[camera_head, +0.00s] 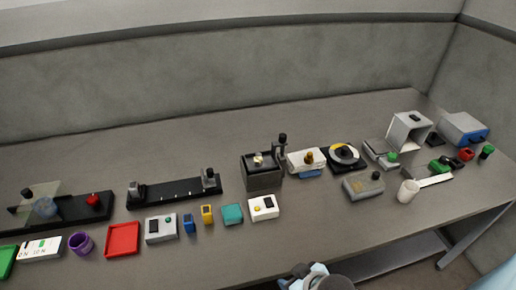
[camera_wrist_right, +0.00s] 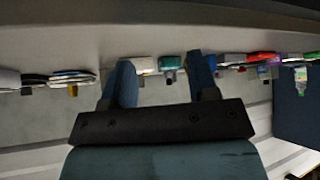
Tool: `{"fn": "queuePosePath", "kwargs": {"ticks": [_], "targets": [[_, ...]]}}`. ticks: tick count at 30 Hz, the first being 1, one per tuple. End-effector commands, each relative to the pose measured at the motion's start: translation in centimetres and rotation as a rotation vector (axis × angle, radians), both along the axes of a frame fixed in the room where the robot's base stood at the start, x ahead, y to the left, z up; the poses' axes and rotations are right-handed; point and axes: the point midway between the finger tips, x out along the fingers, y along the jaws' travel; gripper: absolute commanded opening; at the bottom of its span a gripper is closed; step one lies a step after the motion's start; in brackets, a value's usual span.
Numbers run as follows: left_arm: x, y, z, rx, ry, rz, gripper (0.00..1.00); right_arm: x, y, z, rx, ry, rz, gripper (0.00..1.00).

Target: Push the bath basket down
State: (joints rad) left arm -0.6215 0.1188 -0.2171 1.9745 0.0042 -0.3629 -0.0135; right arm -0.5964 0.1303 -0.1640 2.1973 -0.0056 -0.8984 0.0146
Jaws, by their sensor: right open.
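The bath looks like a dark open-topped box (camera_head: 263,181) in the middle of the bench in the head view. A small pale and brownish piece (camera_head: 259,160) shows at its top. A dark upright post with a black knob (camera_head: 282,140) stands at its back right; I cannot tell which part is the basket. My right gripper (camera_head: 306,272) is at the bottom edge of the head view, in front of the bench and well apart from the bath. In the right wrist view, its blue fingers (camera_wrist_right: 162,80) are spread with nothing between them. My left gripper is not in view.
A white block (camera_head: 264,208) and a teal block (camera_head: 232,214) sit in front of the bath. A black rail (camera_head: 174,190) lies to its left. A white device (camera_head: 306,161) and a round dial (camera_head: 343,156) stand close on its right. The bench's front middle is clear.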

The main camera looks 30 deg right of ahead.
Motion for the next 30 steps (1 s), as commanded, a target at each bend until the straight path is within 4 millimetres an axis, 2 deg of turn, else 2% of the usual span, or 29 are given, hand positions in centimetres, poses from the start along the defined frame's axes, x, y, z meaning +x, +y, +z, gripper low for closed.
{"fn": "queuePosePath", "kwargs": {"ticks": [1,8,14,23,26,30], "targets": [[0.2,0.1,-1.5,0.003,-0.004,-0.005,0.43,0.1,-0.6,-0.8,-0.012,0.018,-0.008,0.55],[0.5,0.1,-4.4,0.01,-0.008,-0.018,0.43,1.1,-3.8,-0.9,-0.066,0.063,-0.077,0.55],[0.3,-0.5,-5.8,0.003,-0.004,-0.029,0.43,4.9,-7.7,-0.7,-0.091,-0.049,-0.162,0.55],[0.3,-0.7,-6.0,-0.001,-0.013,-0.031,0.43,13.3,-13.7,1.4,-0.047,-0.378,-0.199,0.55],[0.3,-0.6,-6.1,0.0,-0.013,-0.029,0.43,16.7,-16.2,3.1,-0.003,-0.519,-0.167,0.55],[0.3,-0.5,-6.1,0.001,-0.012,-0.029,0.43,21.4,-20.3,6.6,0.092,-0.711,-0.058,0.55]]}}
